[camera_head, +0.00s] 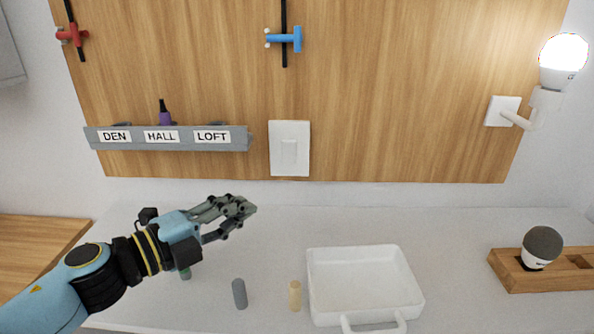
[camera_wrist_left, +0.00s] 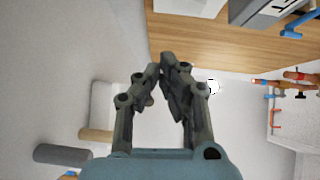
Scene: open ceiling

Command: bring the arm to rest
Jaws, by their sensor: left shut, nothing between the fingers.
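My left gripper (camera_head: 250,207) reaches in from the left in the head view, above the white counter and below the labelled rack. Its fingers are shut with nothing between them. They also show in the left wrist view (camera_wrist_left: 163,72), with the tips close together. The gripper touches none of the objects. My blue arm partly hides a green peg (camera_head: 186,273) standing behind and below the wrist. My right gripper is in neither view.
Below the gripper stand a grey peg (camera_head: 239,293) and a tan peg (camera_head: 294,295), beside a white tray (camera_head: 415,298). The grey rack (camera_head: 168,147) and switch plate (camera_head: 289,148) are on the wooden panel. A lit bulb (camera_head: 562,58) and wooden holder (camera_head: 540,279) are at right.

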